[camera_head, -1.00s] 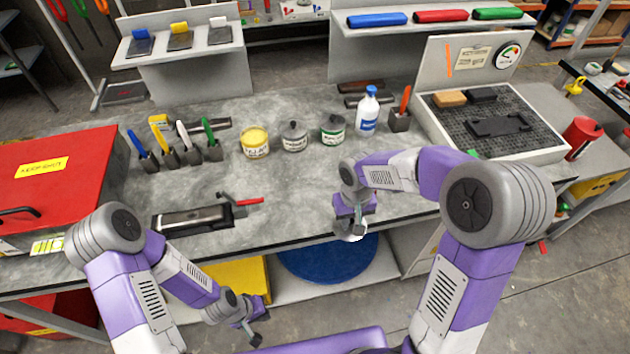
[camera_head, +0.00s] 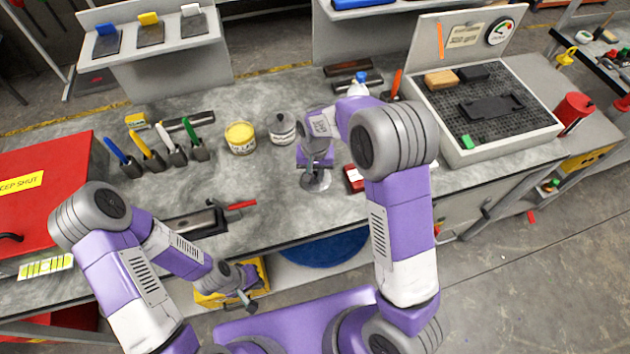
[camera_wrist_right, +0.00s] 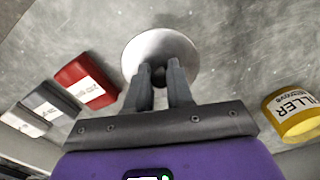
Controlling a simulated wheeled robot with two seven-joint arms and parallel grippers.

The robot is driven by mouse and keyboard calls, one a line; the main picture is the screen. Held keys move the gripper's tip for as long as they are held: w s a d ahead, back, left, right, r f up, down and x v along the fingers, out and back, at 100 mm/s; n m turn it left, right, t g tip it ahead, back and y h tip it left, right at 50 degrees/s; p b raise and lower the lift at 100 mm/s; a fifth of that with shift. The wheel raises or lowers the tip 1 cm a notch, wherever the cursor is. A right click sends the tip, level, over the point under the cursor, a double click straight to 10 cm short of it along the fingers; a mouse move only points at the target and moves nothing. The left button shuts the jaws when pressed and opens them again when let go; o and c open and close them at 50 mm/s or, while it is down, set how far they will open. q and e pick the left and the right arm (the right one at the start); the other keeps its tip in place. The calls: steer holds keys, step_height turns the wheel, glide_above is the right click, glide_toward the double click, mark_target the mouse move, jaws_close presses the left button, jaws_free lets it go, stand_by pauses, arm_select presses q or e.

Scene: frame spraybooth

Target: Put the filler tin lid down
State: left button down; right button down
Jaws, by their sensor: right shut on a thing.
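The filler tin lid (camera_head: 318,184) is a round, pale grey disc. My right gripper (camera_head: 315,176) is shut on it, and the lid is over the bench, near its front middle. In the right wrist view the lid (camera_wrist_right: 160,54) shows flat beyond the fingertips (camera_wrist_right: 160,75). I cannot tell whether it touches the bench top. The yellow filler tin (camera_head: 240,138) stands upright on the bench, further back and left; its label shows in the right wrist view (camera_wrist_right: 293,114). My left gripper (camera_head: 248,300) hangs in front of the bench, its jaws too small to judge.
A grey tin (camera_head: 282,129) stands right of the filler tin. A red block (camera_head: 353,178) lies just right of the lid; the right wrist view shows it (camera_wrist_right: 87,80) with grey and white ones. A red-handled tool (camera_head: 240,205) lies to the left. Bare bench (camera_head: 265,178) lies between.

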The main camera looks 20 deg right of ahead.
mark_target(315, 179)
steer(key=shift+f, duration=2.05)
steer(key=shift+f+b, duration=0.2)
steer(key=shift+b, duration=0.15)
steer(key=c, duration=1)
jaws_free()
